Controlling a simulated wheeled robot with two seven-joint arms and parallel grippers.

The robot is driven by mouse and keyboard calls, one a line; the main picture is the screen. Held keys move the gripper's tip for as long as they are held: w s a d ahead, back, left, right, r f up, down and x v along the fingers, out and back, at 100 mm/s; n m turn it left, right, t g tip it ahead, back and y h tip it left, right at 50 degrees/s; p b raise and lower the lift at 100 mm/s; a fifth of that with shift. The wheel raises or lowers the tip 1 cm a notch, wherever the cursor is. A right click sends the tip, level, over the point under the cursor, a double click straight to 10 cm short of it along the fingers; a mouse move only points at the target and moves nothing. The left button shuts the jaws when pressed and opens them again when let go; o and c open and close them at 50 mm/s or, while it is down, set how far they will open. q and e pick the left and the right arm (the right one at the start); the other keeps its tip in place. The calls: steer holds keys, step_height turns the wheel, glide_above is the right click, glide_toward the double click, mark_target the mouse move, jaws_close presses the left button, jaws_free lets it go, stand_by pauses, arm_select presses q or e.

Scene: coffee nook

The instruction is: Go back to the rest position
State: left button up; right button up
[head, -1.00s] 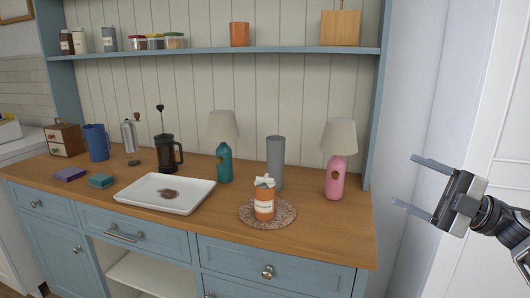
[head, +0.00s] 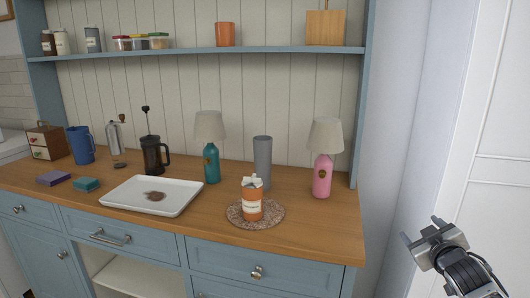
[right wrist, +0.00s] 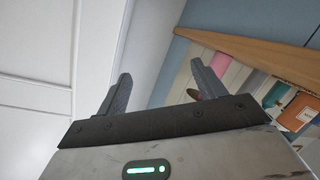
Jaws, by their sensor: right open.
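My right gripper (head: 423,232) is at the lower right in the head view, off the right end of the counter and in front of the white wall. In the right wrist view the right gripper (right wrist: 160,90) has its two fingers spread apart with nothing between them. My left gripper is in neither view.
The wooden counter (head: 300,236) holds a white tray (head: 118,197), an orange canister (head: 252,203) on a round woven mat (head: 277,216), a pink lamp (head: 322,178), a teal lamp (head: 211,165), a grey cylinder (head: 262,160) and a French press (head: 152,155). Space right of the counter is clear.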

steer(key=s+a+f+g+y, duration=0.3)
steer(key=s+a+f+y, duration=0.1)
steer(key=s+a+f, duration=1.1)
steer(key=s+a+f+m+g+y, duration=0.1)
steer(key=s+a+f, duration=0.1)
steer(key=s+a, duration=0.4)
steer(key=s+a+f+m+g+y, duration=0.1)
steer(key=s+a, duration=0.4)
steer(key=s, duration=0.5)
steer(key=shift+s+a+f, duration=0.25)
steer(key=shift+a+f, duration=0.15)
steer(key=shift+f, duration=0.4)
